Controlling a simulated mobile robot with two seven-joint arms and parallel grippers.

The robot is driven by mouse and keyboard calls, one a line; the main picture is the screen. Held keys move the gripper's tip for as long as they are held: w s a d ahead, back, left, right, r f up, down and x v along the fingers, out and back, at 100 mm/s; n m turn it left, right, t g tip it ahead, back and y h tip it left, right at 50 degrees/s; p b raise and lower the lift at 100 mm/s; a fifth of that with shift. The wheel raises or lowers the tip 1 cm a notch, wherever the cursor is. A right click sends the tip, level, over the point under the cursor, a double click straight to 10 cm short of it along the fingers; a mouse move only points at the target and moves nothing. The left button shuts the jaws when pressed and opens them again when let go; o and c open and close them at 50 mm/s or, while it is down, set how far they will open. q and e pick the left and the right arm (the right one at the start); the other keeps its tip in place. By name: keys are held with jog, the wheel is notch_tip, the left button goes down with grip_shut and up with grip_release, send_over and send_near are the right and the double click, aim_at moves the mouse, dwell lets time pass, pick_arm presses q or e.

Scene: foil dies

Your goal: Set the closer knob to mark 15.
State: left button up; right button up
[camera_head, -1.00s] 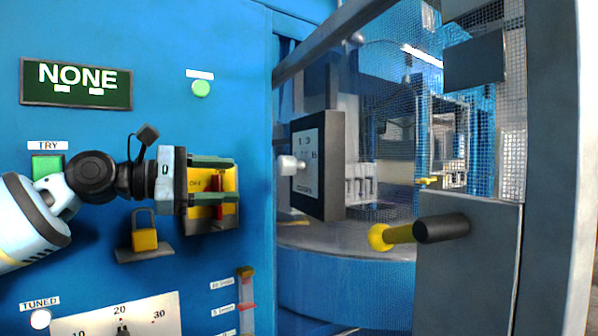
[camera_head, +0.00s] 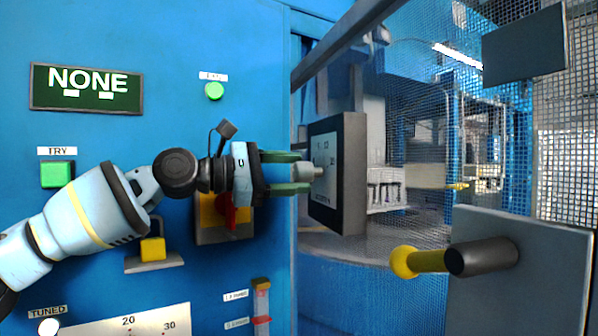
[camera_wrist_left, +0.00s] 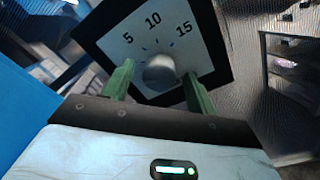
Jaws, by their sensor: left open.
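The closer knob (camera_head: 309,172) is a pale grey round knob on a white dial plate (camera_head: 325,160) in a dark square box (camera_head: 350,175), right of the blue panel. In the left wrist view the knob (camera_wrist_left: 159,73) sits on the dial (camera_wrist_left: 205,58) with marks 5, 10 and 15; which mark it points to I cannot tell. My left gripper (camera_head: 305,172) is open, its two green fingers above and below the knob in the head view. In the left wrist view the fingers (camera_wrist_left: 158,85) stand on either side of the knob, apart from it. My right gripper is not in view.
A red and yellow switch (camera_head: 232,215) and a yellow padlock (camera_head: 153,248) are on the blue panel behind my left arm. A yellow and black handle (camera_head: 455,260) sticks out at the right, by a mesh guard. A lower dial plate (camera_head: 150,322) shows at the bottom.

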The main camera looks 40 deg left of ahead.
pick_arm(q)
jog(key=shift+x, duration=0.85)
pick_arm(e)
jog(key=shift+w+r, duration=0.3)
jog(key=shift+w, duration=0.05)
pick_arm(q)
jog(key=shift+c, duration=0.2)
